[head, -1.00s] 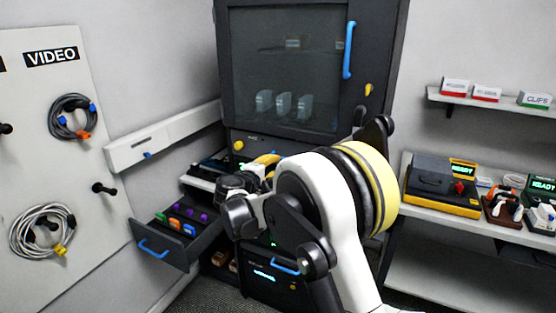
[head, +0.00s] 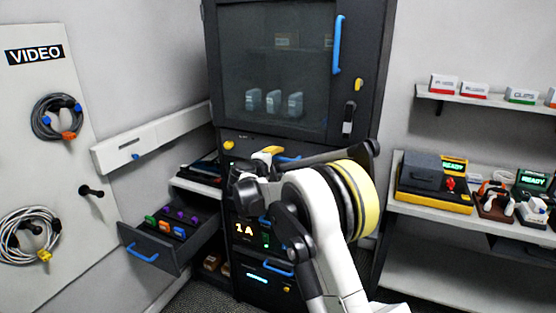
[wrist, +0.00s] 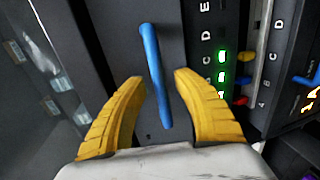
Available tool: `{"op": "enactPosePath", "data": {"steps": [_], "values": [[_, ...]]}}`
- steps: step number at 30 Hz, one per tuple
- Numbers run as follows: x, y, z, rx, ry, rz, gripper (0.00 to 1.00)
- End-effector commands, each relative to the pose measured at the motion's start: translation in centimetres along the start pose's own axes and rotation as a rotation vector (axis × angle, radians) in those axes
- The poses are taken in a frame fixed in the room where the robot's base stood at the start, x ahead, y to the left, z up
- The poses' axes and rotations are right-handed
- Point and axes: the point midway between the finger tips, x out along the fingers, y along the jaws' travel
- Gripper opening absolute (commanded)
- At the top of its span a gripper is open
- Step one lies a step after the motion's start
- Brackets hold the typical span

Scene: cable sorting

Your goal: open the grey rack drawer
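A dark grey drawer front (wrist: 110,35) with a blue bar handle (wrist: 155,75) fills the middle of the wrist view. In the head view the blue handle (head: 288,159) shows on the rack just below the glass door, partly hidden by my arm. My gripper (wrist: 158,78) is open, with one yellow finger on each side of the handle. I see gaps between the fingers and the bar, and cannot tell how deep they reach. In the head view my gripper (head: 270,151) is partly hidden by my wrist. The drawer front looks shut.
Another drawer (head: 150,240) stands open at lower left, holding several coloured pieces. The glass door (head: 275,70) above has a tall blue handle. Lit ports (wrist: 222,75) lie right of the drawer front. A cable board (head: 40,150) stands left; shelves with devices (head: 435,200) stand right.

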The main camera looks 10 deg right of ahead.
Motion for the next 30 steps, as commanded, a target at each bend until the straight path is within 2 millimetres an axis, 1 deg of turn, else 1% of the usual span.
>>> {"op": "enactPosePath", "data": {"steps": [1, 2, 3, 4, 11, 14, 16, 20, 23, 30], "values": [[0.0, 0.0, 0.0, 0.0, 0.0, 0.0, 0.29], [0.0, 0.0, 0.0, 0.0, 0.0, 0.0, 0.19], [0.0, 0.0, 0.0, 0.0, 0.0, 0.0, 0.07], [0.0, 0.0, 0.0, 0.0, 0.0, 0.0, 0.0], [-0.2, 0.0, 0.0, 0.0, 0.0, 0.0, 0.0], [-0.8, -0.2, 0.0, 0.0, 0.0, -0.001, 0.0], [-1.6, -0.4, 0.0, 0.0, 0.001, -0.001, 0.0], [-4.2, -0.9, -0.1, -0.001, 0.002, -0.001, 0.0], [-7.0, -1.5, -0.1, -0.001, 0.002, -0.001, 0.0], [-14.5, -3.1, -0.1, -0.001, 0.004, -0.001, 0.0]]}}
